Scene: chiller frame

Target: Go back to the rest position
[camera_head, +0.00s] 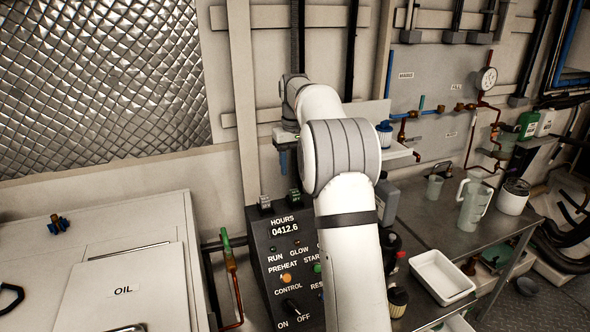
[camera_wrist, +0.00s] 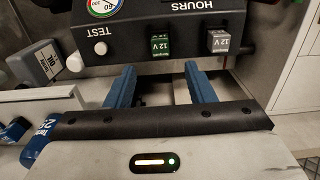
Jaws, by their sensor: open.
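My gripper (camera_wrist: 163,84) is open, its two blue fingers apart with nothing between them. In the wrist view the fingers point toward the top of the dark control panel (camera_wrist: 150,62). A green 12 V block (camera_wrist: 161,46) and a grey 12 V block (camera_wrist: 219,42) sit side by side on that panel, beyond the fingertips. In the head view my arm reaches up over the panel (camera_head: 262,250), and my gripper (camera_head: 284,160) is partly hidden beside it, above the two blocks.
A white cabinet (camera_head: 150,225) stands at left. A metal bench (camera_head: 425,215) at right holds a jug (camera_head: 474,205), a white tray (camera_head: 441,277) and bottles. A small wall shelf (camera_head: 400,150) is close to my arm. Pipes and a gauge (camera_head: 487,79) are on the wall.

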